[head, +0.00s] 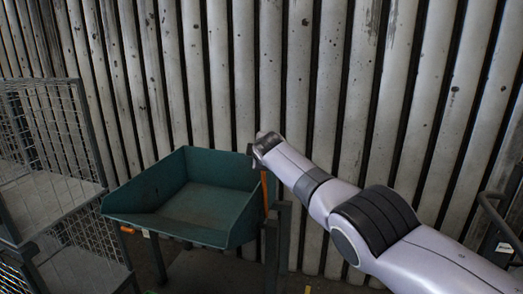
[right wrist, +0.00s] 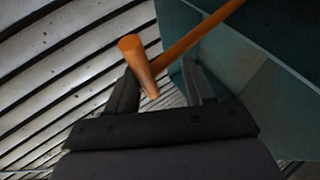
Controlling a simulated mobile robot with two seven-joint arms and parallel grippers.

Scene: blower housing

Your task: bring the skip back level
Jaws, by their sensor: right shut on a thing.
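The green skip (head: 205,200) hangs in a frame left of centre in the head view. Its open side faces me and its front lip sits lower than its back wall, so it looks tipped forward; the exact angle is hard to tell. An orange lever (head: 264,188) stands at its right side. My right gripper (head: 257,152) is at the lever's top, shut on it. In the right wrist view the orange lever (right wrist: 195,38) ends in a round grip between my fingers (right wrist: 162,85), beside the skip's green wall (right wrist: 225,60). My left gripper is not in view.
A wire mesh cage rack (head: 50,140) stands close to the skip's left. A grey post (head: 284,240) rises right of the lever. A corrugated metal wall (head: 330,90) runs behind. A dark handrail (head: 497,215) is at the far right.

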